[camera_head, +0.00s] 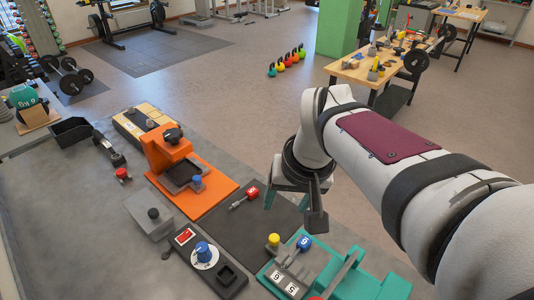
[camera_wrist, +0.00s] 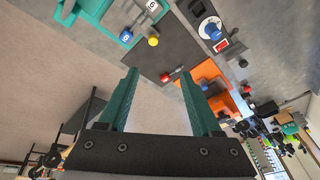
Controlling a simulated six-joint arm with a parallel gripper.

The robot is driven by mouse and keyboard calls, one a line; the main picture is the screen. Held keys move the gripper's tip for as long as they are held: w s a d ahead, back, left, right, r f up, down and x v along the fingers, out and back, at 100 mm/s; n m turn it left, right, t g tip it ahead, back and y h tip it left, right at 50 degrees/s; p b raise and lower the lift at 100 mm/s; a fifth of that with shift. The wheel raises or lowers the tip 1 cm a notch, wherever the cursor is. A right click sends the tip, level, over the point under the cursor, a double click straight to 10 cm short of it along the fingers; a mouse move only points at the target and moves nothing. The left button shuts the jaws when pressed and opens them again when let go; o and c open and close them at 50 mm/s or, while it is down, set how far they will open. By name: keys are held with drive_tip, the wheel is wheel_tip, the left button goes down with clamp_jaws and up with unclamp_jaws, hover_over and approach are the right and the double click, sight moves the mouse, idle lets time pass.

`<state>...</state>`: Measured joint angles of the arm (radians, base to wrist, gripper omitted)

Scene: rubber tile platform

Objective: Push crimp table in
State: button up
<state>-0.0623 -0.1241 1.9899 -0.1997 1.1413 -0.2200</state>
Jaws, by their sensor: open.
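An orange press-like machine (camera_head: 168,145) with a black top knob stands on an orange base plate (camera_head: 215,198). A dark square table (camera_head: 183,177) with a blue knob (camera_head: 197,182) sits at its front; I take this for the crimp table. How far in it sits I cannot tell. The orange machine (camera_wrist: 212,76) also shows in the wrist view, beyond the right finger. My gripper (camera_head: 287,202) is to the right of the machine, above the platform's far edge, apart from it. In the wrist view my gripper (camera_wrist: 158,78) has its teal fingers wide apart, with nothing between them.
A red-knobbed lever (camera_head: 245,197) lies on a black mat (camera_head: 235,220) between machine and gripper. A teal fixture (camera_head: 365,285) with yellow and blue knobs is nearer. A dial panel (camera_head: 205,262) and a grey block (camera_head: 150,215) stand left.

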sight(274, 237)
drive_tip(key=w+a+f+n+g+h, duration=0.1)
drive_tip(key=w+f+n+g, duration=0.2)
drive_tip(key=w+f, duration=0.6)
wheel_tip(274, 237, down, 16)
drive_tip(key=shift+w+r, duration=0.15)
drive_tip(key=shift+c, duration=0.2)
clamp_jaws()
idle(0.7)
